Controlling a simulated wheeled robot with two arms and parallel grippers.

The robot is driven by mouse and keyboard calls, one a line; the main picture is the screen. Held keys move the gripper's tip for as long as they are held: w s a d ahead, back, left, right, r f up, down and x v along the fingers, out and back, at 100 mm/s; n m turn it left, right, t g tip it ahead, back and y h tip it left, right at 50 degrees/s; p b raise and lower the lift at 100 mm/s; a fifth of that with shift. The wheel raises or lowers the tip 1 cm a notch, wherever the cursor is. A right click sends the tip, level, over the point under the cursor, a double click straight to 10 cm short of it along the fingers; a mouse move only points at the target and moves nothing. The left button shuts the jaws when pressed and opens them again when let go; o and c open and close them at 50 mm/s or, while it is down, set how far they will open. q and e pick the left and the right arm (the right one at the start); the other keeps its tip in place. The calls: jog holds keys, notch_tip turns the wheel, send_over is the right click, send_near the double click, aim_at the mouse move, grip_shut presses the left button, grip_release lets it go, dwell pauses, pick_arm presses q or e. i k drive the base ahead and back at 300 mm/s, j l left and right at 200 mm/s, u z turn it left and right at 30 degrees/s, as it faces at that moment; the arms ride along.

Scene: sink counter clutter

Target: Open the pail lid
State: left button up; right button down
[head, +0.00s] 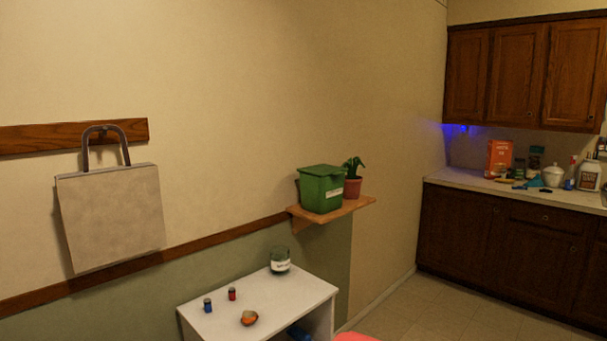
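The green pail (321,194) stands on a small wooden wall shelf (352,207), left of a potted plant. Its green lid (322,170) lies flat on top and looks closed. A small part sticks out at the pail's left side, too small to make out. Neither of my grippers shows in the head view.
A potted plant (353,187) stands close to the pail's right side. Below is a white table (262,305) with a jar (280,261), two small cylinders and an orange item (249,318). A bag (110,218) hangs at left. A cluttered counter (500,187) is at right; floor between is clear.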

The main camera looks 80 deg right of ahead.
aim_at(321, 169)
jog(key=z, duration=2.95)
